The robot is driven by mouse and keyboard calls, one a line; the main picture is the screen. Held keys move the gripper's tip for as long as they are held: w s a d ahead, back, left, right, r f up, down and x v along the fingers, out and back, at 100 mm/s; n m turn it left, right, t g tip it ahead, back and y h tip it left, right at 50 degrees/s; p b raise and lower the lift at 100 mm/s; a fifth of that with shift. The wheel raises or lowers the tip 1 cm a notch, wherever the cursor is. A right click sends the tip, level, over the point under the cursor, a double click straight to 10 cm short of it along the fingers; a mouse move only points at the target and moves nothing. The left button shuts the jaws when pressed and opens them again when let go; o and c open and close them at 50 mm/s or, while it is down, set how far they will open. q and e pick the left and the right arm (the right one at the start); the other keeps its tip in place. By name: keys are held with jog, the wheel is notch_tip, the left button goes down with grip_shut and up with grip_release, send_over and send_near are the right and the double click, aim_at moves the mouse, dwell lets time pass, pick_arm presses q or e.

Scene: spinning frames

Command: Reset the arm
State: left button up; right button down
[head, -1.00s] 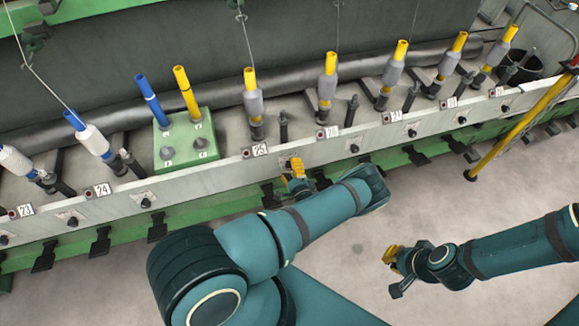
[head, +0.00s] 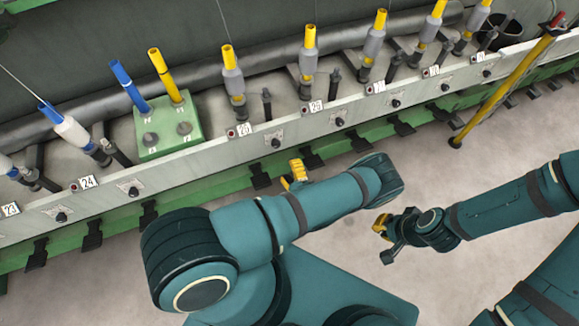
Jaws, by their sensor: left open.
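My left gripper (head: 294,175) has yellow fingertips and shows just in front of the spinning frame's green lower edge, partly hidden behind my own teal forearm. It is open, and I see nothing between its fingers. My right gripper (head: 383,240) is over the bare floor to the right, with a yellow fingertip and a dark part showing. It appears apart from the frame. It is too small and turned too far for me to tell whether its jaws are open or shut.
The spinning frame's pale rail (head: 205,162) runs across the view with several bobbins, some yellow and some blue. A green block (head: 165,142) holds a blue tube (head: 130,87) and a yellow tube (head: 165,75). A yellow pole (head: 500,92) leans at right. The floor (head: 440,185) in front is clear.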

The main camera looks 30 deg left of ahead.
pick_arm(q)
jog(key=s+a+n+g, duration=0.3)
jog(key=s+n+g, duration=0.1)
jog(key=s+g, duration=0.45)
jog(key=s+d+n+g+h, duration=0.4)
jog(key=s+d+g+h, duration=0.3)
jog(key=s, duration=0.3)
jog(key=d+r+n+h, duration=0.3)
jog(key=d+r+h, duration=0.3)
jog(key=d+h, duration=0.2)
jog(key=w+r+n+t+h, duration=0.2)
jog(key=w+r+t, duration=0.4)
jog(key=w+r, duration=0.2)
jog(key=shift+d+r+n+h, duration=0.15)
jog(key=shift+d+n+h, duration=0.15)
jog(key=shift+d+n, duration=0.15)
jog(key=shift+s+t, duration=0.1)
jog(key=shift+t, duration=0.15)
